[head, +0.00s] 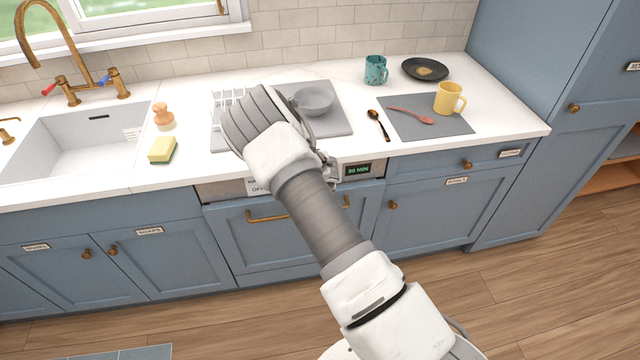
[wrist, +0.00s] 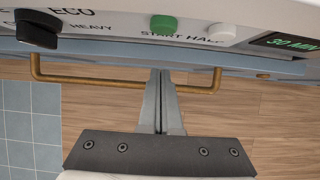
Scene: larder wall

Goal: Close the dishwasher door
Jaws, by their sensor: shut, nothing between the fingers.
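The dishwasher door (head: 290,245) is the blue front panel with a brass handle (head: 267,216), below the control strip in the head view. It stands upright and looks flush or nearly flush with the cabinets; a small gap cannot be ruled out. In the wrist view the handle (wrist: 95,83) runs across, under the control strip (wrist: 120,22). My gripper (wrist: 161,76) is shut and empty, its fingertips at the handle's middle, close to the door's top edge. Whether they touch is unclear. In the head view my arm hides the fingers and part of the door.
The counter above holds a drying rack with a grey bowl (head: 312,101), a yellow mug (head: 449,98), a teal mug (head: 375,70) and a sponge (head: 162,150). The sink (head: 80,150) is at left. The wooden floor (head: 500,290) before the cabinets is mostly clear.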

